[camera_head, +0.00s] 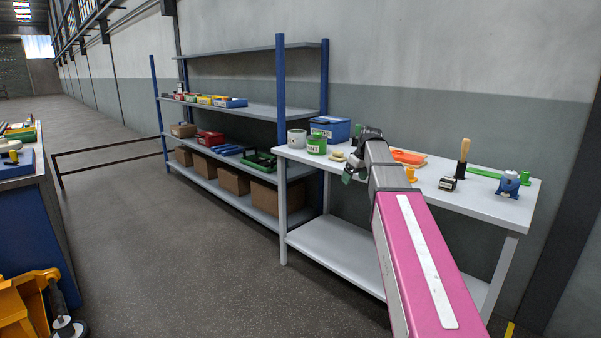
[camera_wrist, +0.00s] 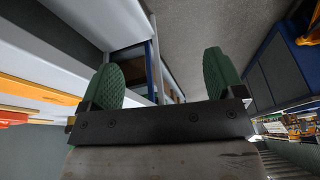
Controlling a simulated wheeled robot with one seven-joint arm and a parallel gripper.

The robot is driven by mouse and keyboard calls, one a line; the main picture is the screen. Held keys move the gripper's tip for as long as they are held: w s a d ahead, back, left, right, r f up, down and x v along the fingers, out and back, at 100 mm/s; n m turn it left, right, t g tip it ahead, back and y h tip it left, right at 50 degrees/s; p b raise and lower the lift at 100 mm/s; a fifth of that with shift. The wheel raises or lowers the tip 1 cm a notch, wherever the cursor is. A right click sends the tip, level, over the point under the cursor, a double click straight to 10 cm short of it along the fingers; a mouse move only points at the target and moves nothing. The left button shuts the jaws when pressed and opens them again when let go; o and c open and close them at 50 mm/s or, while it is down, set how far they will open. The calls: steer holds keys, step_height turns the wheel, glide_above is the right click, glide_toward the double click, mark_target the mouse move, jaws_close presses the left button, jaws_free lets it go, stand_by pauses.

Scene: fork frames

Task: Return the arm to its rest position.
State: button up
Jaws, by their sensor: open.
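My gripper (camera_head: 354,170) is at the end of my outstretched pink and grey arm, seen over the left part of the white workbench (camera_head: 335,243) in the head view. In the wrist view its two green textured fingers (camera_wrist: 165,75) stand wide apart with nothing between them. The gripper is open and empty. In the head view it is close in the picture to a green tin (camera_head: 317,144) and a small yellowish ring-shaped thing (camera_head: 338,156). I cannot tell how far above the bench top it is.
The bench also holds a blue box (camera_head: 331,128), an orange tray (camera_head: 408,158), a wooden-handled tool (camera_head: 462,160) and a blue device (camera_head: 509,184). A shelf rack (camera_head: 282,90) with boxes stands left of it. A blue cabinet (camera_head: 35,225) is at far left. The floor between is clear.

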steer(key=s+a+f+m+g+h, duration=0.1)
steer(key=s+f+m, duration=0.2)
steer(key=s+f, duration=1)
steer(key=s+a+f+m+g+h, duration=0.1)
steer(key=s+f+m, duration=0.3)
steer(key=s+f, duration=1)
step_height(320, 180, down, 6)
steer(key=shift+s+r, duration=0.1)
steer(key=shift+s, duration=0.1)
